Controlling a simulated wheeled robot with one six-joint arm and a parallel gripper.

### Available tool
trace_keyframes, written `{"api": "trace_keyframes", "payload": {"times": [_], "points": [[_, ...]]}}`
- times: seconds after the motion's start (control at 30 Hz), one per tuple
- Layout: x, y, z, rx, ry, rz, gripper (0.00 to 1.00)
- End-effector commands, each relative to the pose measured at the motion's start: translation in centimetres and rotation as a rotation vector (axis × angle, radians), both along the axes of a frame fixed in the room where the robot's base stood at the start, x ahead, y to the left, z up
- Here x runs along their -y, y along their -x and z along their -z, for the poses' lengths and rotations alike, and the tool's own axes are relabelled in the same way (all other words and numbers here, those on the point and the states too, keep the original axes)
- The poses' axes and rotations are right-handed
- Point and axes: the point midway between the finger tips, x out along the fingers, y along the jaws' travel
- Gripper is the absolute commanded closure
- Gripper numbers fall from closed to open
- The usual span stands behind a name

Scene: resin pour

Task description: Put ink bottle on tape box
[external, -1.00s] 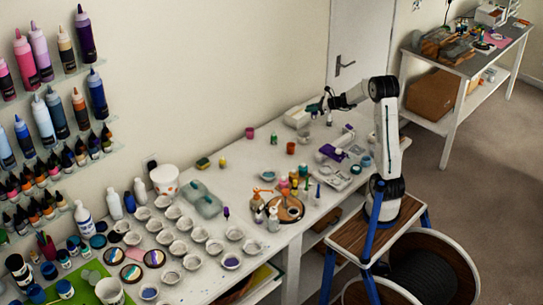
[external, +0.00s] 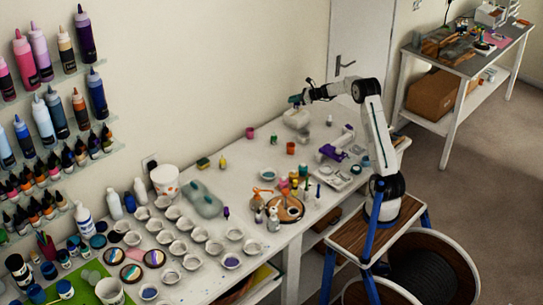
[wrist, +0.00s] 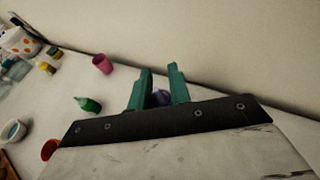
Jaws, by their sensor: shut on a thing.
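My gripper (external: 294,100) has teal fingers and is at the back of the table, above a pale box that I take to be the tape box (external: 299,118). In the wrist view, the gripper (wrist: 160,78) is shut on a small dark purple thing, the ink bottle (wrist: 162,98), which shows between the fingers. Most of the bottle is hidden by the fingers and the dark bar in front. In the external view the bottle is too small to make out. I cannot tell whether it touches the box. I cannot make out the box in the wrist view.
A purple device (external: 332,152) is to the right. Many small cups fill the table's left side. The wall is close behind.

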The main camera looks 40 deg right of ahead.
Motion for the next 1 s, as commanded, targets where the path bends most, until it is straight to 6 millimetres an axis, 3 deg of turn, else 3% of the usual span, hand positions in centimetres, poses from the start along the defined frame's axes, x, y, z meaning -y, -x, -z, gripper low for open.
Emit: {"api": "trace_keyframes", "payload": {"times": [0.13,0.5,0.53,0.6,1.0], "points": [[0.0,0.1,2.2,-0.002,-0.002,0.001,1.0],[0.0,0.1,2.6,0.0,0.0,0.001,1.0],[0.0,0.1,2.7,0.0,0.0,0.001,0.78],[0.0,0.1,2.6,0.0,0.0,0.001,0.59],[0.3,0.5,2.1,0.0,0.0,0.002,0.59]]}}
